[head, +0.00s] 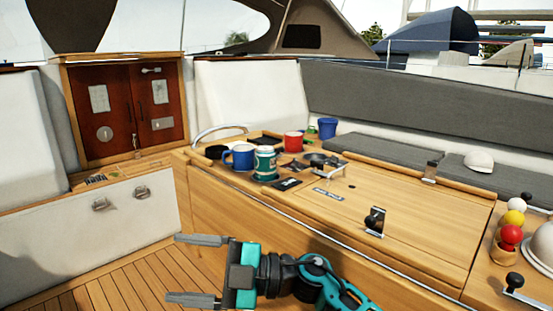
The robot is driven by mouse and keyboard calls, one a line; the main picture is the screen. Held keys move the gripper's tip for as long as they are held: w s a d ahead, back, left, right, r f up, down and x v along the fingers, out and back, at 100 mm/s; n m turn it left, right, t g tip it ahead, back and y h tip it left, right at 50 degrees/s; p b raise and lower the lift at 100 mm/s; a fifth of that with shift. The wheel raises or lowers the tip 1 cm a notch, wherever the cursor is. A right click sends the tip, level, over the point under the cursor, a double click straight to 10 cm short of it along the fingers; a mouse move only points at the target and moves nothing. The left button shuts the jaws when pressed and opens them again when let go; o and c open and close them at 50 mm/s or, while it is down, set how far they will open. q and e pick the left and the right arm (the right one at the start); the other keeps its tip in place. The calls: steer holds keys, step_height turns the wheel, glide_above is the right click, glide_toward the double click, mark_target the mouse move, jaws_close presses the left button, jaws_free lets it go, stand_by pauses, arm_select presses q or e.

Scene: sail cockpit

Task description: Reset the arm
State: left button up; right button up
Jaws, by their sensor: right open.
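My right gripper (197,270) is in the lower middle of the head view, in front of the wooden cockpit table. Its two grey fingers point left and are spread apart with nothing between them. Its teal and black arm comes in from the bottom right. The gripper appears over the slatted wooden floor (110,292), apart from the table. My left gripper does not show.
The wooden table (400,223) holds a blue mug (238,158), a green-and-white can (265,164), a red mug (293,142) and a blue cup (327,128). Black-knobbed latches (374,222) stand on its front. Coloured balls (511,234) and a white cap (479,161) lie right. Wooden cabinet doors (130,110) stand left.

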steer(key=w+d+f+m+t+h+p, duration=0.1)
steer(key=d+f+m+t+h, duration=0.55)
steer(key=d+m+t, duration=0.35)
steer(key=d+f+m+t+h+p, duration=0.1)
steer(key=d+f+m+t+h, duration=0.4)
steer(key=d+f+m+t, duration=0.5)
steer(key=s+d+f+m+g+h, duration=0.6)
steer(key=s+d+f, duration=0.5)
steer(key=s, duration=0.3)
steer(key=shift+s+f+m+g+p, duration=0.2)
steer(key=shift+f+m+g+p, duration=0.25)
steer(key=shift+g, duration=0.35)
steer(key=shift+r, duration=0.1)
